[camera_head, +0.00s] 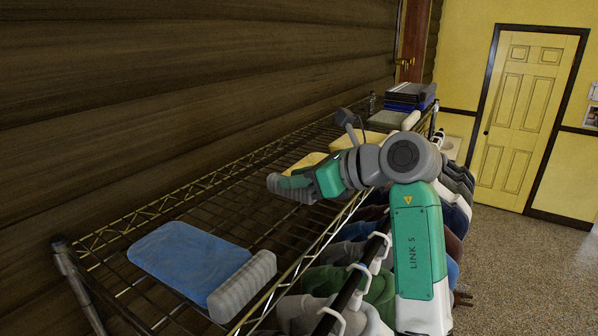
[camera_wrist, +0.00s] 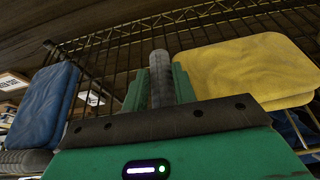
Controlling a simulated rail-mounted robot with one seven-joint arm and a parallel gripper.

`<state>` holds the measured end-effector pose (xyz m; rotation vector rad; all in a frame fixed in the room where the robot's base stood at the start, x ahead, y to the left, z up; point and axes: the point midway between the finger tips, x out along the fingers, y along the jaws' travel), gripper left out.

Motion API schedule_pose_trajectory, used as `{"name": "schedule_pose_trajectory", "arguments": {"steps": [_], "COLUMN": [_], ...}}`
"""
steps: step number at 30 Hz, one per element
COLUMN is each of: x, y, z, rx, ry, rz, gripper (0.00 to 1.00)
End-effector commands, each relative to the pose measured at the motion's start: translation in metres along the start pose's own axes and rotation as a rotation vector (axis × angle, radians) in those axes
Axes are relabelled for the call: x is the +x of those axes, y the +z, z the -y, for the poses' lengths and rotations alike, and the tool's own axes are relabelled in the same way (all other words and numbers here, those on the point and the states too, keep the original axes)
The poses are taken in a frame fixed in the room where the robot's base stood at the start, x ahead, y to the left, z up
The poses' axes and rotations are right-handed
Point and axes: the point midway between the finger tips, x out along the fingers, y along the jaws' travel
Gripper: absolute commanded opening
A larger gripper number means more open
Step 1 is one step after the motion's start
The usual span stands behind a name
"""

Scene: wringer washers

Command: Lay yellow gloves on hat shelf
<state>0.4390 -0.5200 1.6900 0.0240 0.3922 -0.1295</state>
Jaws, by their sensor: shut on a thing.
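The hat shelf is a wire rack (camera_head: 170,213) along the wooden wall. The yellow gloves (camera_head: 305,162) show as a folded yellow pad behind my gripper (camera_head: 292,187); a yellow pad also shows at the right in the wrist view (camera_wrist: 250,65). My gripper, its fingers also in the wrist view (camera_wrist: 160,88), is shut on a grey ribbed roll that appears to be the gloves' cuff. It is over the middle of the shelf. Whether the gloves touch the wires cannot be told; my arm hides part of them.
Blue folded gloves (camera_head: 188,262) with a grey ribbed cuff lie at the near end of the shelf. Another yellow piece (camera_head: 360,139) and a dark blue stack (camera_head: 410,97) are farther along. Clothes on white hangers (camera_head: 360,268) hang below. Bare wires lie between the blue gloves and my gripper.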

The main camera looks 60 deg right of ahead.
Motion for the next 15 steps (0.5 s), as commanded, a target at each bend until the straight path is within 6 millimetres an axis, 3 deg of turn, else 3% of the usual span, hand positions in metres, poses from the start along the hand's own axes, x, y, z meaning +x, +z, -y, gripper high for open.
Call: {"name": "schedule_pose_trajectory", "arguments": {"steps": [7, 8, 10, 11, 15], "x": [0.001, 0.001, 0.0009, 0.0009, 0.0009], "y": [-0.0032, -0.0029, -0.0026, -0.0026, -0.0025], "z": [0.0001, 0.0, -0.0001, -0.0001, -0.0001], "rx": [0.0, 0.0, 0.0, 0.0, 0.0], "ry": [0.0, 0.0, 0.0, 0.0, 0.0], "rz": [0.0, 0.0, 0.0, 0.0, 0.0], "gripper": [0.02, 0.31, 0.45, 0.49, 0.49]}}
